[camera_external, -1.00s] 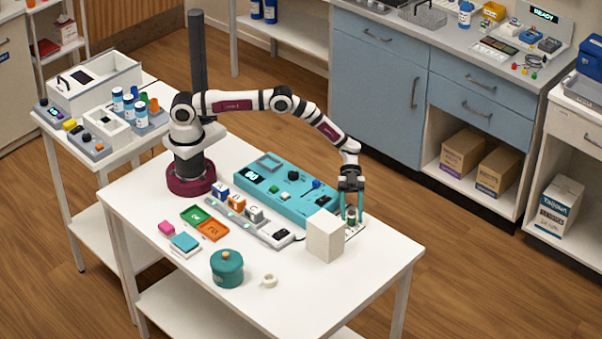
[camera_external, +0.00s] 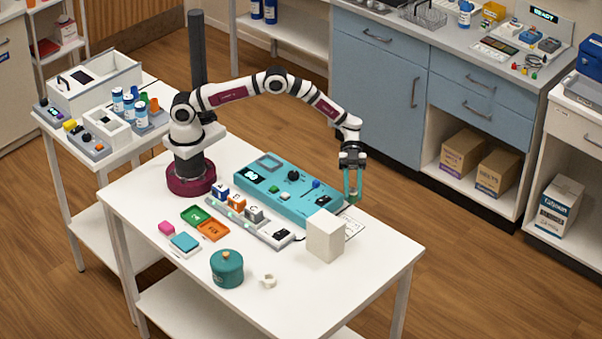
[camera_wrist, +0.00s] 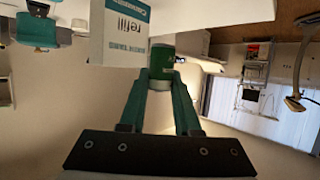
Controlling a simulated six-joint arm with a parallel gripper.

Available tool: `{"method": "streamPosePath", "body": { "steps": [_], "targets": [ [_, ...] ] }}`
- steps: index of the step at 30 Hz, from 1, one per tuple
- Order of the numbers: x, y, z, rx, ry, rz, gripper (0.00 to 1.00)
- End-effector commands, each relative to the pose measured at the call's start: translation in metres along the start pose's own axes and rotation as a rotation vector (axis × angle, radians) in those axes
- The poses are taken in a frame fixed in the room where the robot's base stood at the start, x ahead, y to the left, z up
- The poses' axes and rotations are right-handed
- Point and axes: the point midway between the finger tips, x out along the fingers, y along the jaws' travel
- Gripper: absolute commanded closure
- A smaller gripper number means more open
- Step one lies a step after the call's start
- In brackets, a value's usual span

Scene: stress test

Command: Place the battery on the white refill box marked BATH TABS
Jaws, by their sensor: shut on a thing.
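The white refill box (camera_external: 325,238) stands upright on the table, to the right of the middle. My gripper (camera_external: 353,196) is raised behind and to the right of the box, fingers pointing down. In the wrist view my gripper (camera_wrist: 161,76) has its teal fingers shut on the battery (camera_wrist: 161,56), a green cylinder with a paler end. The battery looks clear of the table.
A teal console (camera_external: 290,190) lies left of the box, with a grey strip of blocks (camera_external: 250,217) before it. A printed card (camera_external: 352,226) lies behind the box. A teal pot (camera_external: 227,268) and white ring (camera_external: 268,281) stand in front. The table's right front is clear.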

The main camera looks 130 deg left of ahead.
Motion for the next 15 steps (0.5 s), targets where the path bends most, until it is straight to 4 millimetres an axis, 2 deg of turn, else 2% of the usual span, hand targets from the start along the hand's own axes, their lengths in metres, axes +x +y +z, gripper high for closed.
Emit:
{"method": "streamPosePath", "body": {
  "steps": [2, 5, 8, 12, 15],
  "targets": [
    [0.001, 0.004, -0.016, 0.006, 0.001, 0.006, 1.00],
    [0.015, 0.017, -0.044, 0.013, 0.002, 0.024, 1.00],
    [0.036, 0.042, -0.082, 0.024, 0.005, 0.048, 1.00],
    [0.067, 0.095, -0.135, 0.040, 0.006, 0.090, 1.00],
    [0.083, 0.136, -0.165, 0.051, 0.005, 0.119, 1.00]
  ]
}}
